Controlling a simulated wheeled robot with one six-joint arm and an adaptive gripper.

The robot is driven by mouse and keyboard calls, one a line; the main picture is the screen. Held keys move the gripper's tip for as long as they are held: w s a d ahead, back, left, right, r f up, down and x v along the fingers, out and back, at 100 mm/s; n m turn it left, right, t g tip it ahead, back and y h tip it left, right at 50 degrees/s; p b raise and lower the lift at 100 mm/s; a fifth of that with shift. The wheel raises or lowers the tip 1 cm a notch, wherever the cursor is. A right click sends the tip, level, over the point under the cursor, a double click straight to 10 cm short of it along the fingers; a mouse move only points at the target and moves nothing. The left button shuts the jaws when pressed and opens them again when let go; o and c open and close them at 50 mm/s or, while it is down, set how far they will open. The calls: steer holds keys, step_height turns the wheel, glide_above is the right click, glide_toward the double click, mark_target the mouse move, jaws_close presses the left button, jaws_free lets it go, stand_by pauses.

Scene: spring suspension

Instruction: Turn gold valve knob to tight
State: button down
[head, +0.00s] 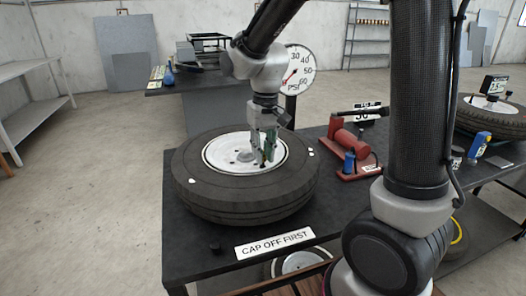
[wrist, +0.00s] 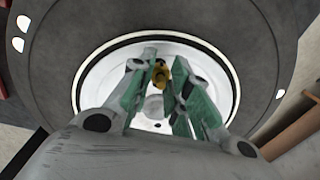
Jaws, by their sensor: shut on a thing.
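The gold valve knob (wrist: 161,75) shows in the wrist view, between the fingertips of my gripper (wrist: 160,80). My gripper is shut on it, with one finger at each side. The knob stands over the white wheel disc (wrist: 105,80) of a tyre lying flat. In the head view my gripper (head: 264,155) points down over the right part of the white wheel disc (head: 222,152), and its fingers hide the knob there. The black tyre (head: 215,200) lies on the dark table. Any mark for tight on the knob is too small to see.
A pressure gauge (head: 297,69) stands behind the tyre. A red pump (head: 348,150) stands to the right. Another tyre (head: 495,118) lies at the far right.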

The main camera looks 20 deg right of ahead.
mark_target(265, 156)
steer(key=shift+m, duration=1.1)
steer(key=c, duration=1.3)
jaws_free()
steer(key=r, duration=1.2)
steer(key=shift+d, duration=0.25)
